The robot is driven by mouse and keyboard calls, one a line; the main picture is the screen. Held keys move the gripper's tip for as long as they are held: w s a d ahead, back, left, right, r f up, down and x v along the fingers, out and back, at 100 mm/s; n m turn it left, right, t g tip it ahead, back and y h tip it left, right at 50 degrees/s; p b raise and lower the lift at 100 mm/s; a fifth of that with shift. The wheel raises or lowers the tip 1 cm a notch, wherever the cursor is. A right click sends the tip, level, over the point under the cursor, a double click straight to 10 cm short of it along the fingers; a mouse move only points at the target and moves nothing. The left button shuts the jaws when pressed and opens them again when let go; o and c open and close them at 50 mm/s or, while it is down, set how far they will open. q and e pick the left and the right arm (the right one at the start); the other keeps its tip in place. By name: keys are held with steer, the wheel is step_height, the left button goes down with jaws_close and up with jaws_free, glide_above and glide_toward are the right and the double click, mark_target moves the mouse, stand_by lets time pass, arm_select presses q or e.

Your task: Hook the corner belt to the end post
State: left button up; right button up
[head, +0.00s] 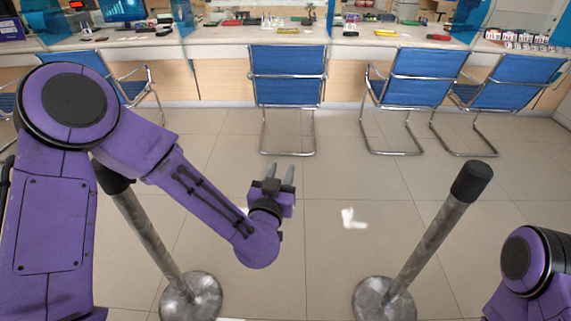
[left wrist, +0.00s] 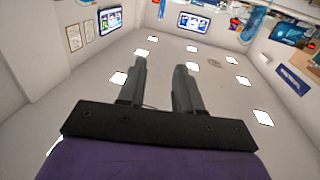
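Two stanchion posts with black heads and grey metal poles stand on round bases in the head view. One post (head: 148,232) is at the left, its head partly behind my left arm. The other post (head: 432,238) is at the right. I cannot make out a belt between them or tell which is the end post. My left gripper (head: 279,176) is between the posts, pointing away, with its two fingers apart and nothing between them. The left wrist view shows its fingers (left wrist: 158,85) apart and empty, facing the ceiling. My right gripper is out of view; only part of the right arm shows.
Blue chairs (head: 288,64) with metal frames stand along the teller counter (head: 225,32) at the back. Tiled floor (head: 330,185) is open between the posts and the chairs. A small white patch (head: 353,218) shows on the floor.

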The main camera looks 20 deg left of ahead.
arm_select(q)
steer(key=s, duration=0.4)
steer(key=s+b, duration=0.1)
steer(key=s, duration=0.1)
steer(key=shift+d, duration=0.25)
steer(key=shift+o, duration=0.4)
steer(key=shift+w, duration=0.1)
